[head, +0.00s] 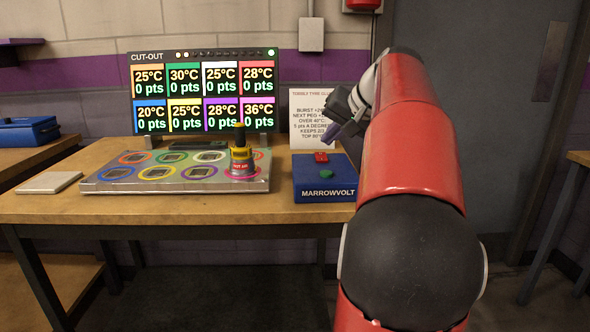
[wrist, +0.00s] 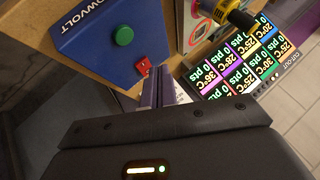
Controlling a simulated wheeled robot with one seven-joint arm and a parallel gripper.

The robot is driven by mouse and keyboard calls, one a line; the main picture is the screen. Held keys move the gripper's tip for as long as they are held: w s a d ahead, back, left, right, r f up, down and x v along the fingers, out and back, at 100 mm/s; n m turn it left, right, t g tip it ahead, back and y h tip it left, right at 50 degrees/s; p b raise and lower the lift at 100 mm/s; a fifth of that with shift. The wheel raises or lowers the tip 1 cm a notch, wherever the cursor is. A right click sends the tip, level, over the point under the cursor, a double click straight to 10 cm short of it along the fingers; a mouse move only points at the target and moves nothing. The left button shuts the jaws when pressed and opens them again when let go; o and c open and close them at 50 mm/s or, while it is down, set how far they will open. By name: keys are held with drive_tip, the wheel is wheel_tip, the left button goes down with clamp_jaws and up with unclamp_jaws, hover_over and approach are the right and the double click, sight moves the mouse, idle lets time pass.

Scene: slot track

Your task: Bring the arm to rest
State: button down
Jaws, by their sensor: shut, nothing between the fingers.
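My red arm reaches up from the lower right in the head view. My gripper (head: 331,133) is held in the air above the back of the blue MARROWVOLT box (head: 325,190), apart from it. In the wrist view my gripper (wrist: 160,72) shows its fingers together with nothing between them. The box's green button (wrist: 122,36) and red switch (wrist: 143,65) lie beyond the fingertips. A yellow and dark peg-like tool (head: 241,155) stands upright on the right part of the metal slot board (head: 136,186).
A wooden table (head: 60,207) carries the board, a CUT-OUT display (head: 205,93), a printed sign (head: 306,106) and a pale flat tile (head: 50,183). A blue case (head: 28,132) sits on a left bench. A grey door (head: 490,100) stands behind my arm.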

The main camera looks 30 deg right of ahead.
drive_tip(key=s+a+f+n+g, duration=0.15)
drive_tip(key=a+f, duration=0.25)
drive_tip(key=a, duration=0.5)
drive_tip(key=s+a+f+n+g, duration=0.1)
drive_tip(key=s+a+f+n, duration=0.2)
drive_tip(key=a, duration=0.6)
drive_tip(key=s+a+f+n, duration=0.2)
drive_tip(key=s+a+f, duration=0.3)
drive_tip(key=s+f, duration=0.2)
drive_tip(key=s+a+f+n+g, duration=0.1)
drive_tip(key=s+a+f, duration=0.5)
drive_tip(key=s+f, duration=0.2)
wheel_tip(320, 180, down, 2)
drive_tip(key=shift+a+f+n+h, duration=0.1)
drive_tip(key=shift+a+n+h, duration=0.15)
drive_tip(key=shift+n+h, duration=0.1)
